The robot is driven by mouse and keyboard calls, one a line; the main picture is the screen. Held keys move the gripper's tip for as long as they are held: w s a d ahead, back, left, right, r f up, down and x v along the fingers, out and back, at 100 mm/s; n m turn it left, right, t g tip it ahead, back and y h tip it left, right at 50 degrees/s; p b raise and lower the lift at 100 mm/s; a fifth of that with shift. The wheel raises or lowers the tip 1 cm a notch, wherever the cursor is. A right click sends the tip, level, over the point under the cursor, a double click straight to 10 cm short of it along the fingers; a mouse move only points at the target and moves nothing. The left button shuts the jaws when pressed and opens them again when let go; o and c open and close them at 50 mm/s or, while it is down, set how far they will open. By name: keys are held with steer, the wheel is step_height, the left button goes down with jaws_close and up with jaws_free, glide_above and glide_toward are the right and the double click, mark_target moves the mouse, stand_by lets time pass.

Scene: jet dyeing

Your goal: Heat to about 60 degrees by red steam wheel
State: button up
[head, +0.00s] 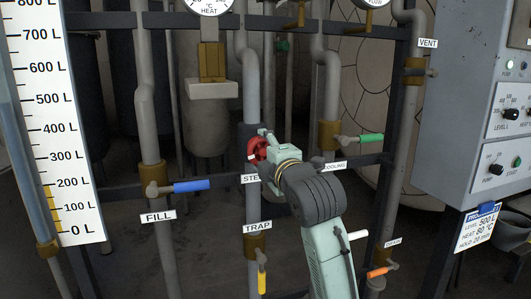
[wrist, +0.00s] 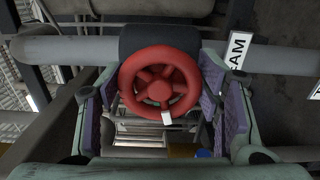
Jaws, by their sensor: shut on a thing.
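The red steam wheel (wrist: 160,85) sits between the two purple-padded fingers of my gripper (wrist: 163,108) in the wrist view. My gripper is shut on the wheel's rim from both sides. In the head view, the red wheel (head: 257,149) shows just left of my gripper (head: 262,148), beside the partly hidden steam label (head: 250,178). A white mark is on the wheel's lower rim in the wrist view. The heat gauge (head: 208,4) is cut off at the top of the head view, and its needle reading cannot be made out.
A blue fill handle (head: 192,185) is at the left, a green cooling handle (head: 371,138) at the right. A yellow trap handle (head: 262,283) and orange drain handle (head: 377,272) are below. A level scale (head: 55,120) stands left; a control panel (head: 470,95) and a card (head: 477,228) reading 80 °C are right.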

steer(key=o, duration=1.2)
steer(key=shift+c, duration=0.2)
steer(key=v, duration=1.2)
